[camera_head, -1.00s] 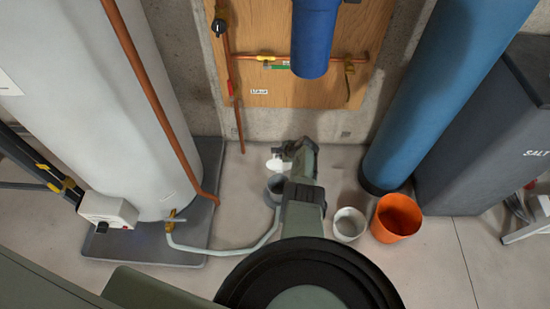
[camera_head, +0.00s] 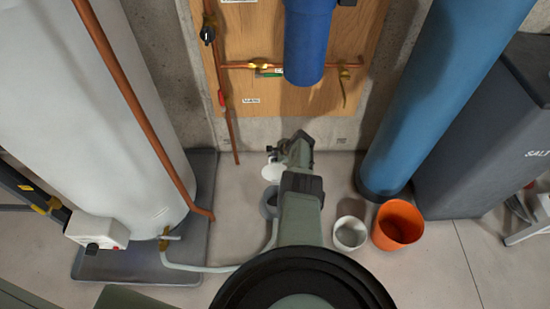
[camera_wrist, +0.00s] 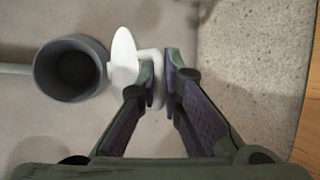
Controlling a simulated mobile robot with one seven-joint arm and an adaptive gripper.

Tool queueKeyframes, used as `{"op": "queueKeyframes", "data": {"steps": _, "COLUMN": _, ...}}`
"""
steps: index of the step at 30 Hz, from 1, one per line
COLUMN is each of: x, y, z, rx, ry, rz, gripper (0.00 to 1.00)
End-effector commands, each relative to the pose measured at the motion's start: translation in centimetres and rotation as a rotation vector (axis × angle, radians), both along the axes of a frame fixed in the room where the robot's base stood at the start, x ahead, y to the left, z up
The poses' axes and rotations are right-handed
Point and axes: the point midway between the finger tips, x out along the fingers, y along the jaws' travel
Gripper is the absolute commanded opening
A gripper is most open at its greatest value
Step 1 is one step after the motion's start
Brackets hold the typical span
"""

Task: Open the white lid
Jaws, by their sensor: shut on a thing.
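The white lid (camera_head: 273,174) stands raised at a tilt beside the rim of a dark grey round pot (camera_head: 268,201). In the wrist view the lid (camera_wrist: 124,59) shows as a narrow oval right of the pot (camera_wrist: 66,82). The pot's mouth is uncovered and its inside is dark. My gripper (camera_wrist: 158,70) is shut on the lid's white loop-shaped handle (camera_wrist: 158,57), with a finger on each side. In the head view my gripper (camera_head: 277,153) is just above the lid, partly hidden by my arm. I cannot tell whether a hinge joins lid and pot.
A pale hose (camera_head: 210,268) runs from the white tank (camera_head: 100,120) to the pot. A white bucket (camera_head: 349,233) and an orange bucket (camera_head: 399,222) stand right of my arm. The wooden board (camera_head: 262,105) with copper pipes and a blue filter (camera_head: 307,45) is behind.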

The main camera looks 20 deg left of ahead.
Motion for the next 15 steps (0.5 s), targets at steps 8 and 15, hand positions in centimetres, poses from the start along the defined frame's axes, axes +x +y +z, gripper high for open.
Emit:
{"op": "queueKeyframes", "data": {"steps": 8, "x": -0.1, "y": 0.16, "z": -0.01, "rx": 0.0, "ry": 0.001, "rz": 0.005, "gripper": 0.0}}
{"op": "queueKeyframes", "data": {"steps": 15, "x": -0.12, "y": 0.17, "z": -0.04, "rx": 0.0, "ry": 0.002, "rz": 0.004, "gripper": 0.18}}
